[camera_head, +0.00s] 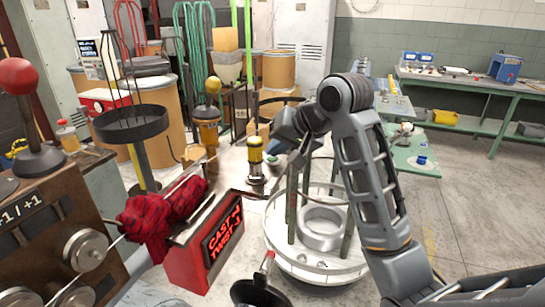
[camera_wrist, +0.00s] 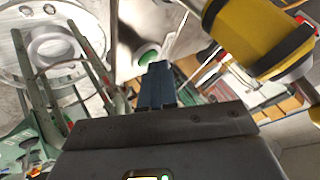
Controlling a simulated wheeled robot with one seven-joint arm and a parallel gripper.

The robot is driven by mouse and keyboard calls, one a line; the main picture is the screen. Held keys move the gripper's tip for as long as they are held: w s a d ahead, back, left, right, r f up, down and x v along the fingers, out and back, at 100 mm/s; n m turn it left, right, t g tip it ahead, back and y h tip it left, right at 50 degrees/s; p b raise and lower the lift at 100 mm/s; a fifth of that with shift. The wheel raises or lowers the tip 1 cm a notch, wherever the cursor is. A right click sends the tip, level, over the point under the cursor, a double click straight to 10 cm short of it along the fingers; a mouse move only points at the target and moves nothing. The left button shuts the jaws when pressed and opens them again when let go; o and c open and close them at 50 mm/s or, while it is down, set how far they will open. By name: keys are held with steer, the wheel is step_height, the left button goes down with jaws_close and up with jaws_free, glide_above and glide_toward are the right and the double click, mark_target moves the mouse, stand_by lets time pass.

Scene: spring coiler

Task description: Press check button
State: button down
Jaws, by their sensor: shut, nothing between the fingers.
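A round green button (camera_wrist: 149,55) with a pale rim shows in the wrist view, just beyond my fingertips. It appears as a small green spot in the head view (camera_head: 272,160). I see no label that marks it as the check button. My gripper (camera_wrist: 160,70) is shut and empty, its dark blue fingers side by side and pointing toward the button. In the picture the fingertips overlap the button's lower right edge; I cannot tell whether they touch it. In the head view my gripper (camera_head: 278,146) is low above the button, beside a yellow and black post lamp.
The yellow and black lamp (camera_head: 255,153) stands close left of my gripper and looms large in the wrist view (camera_wrist: 262,38). A round white stand with green posts (camera_head: 316,262) is below my arm.

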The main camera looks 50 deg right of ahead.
mark_target(276, 159)
steer(key=shift+r+p, duration=0.8)
steer(key=shift+p, duration=0.25)
step_height(276, 159, up, 5)
steer(key=p, duration=0.5)
stand_by(0.7)
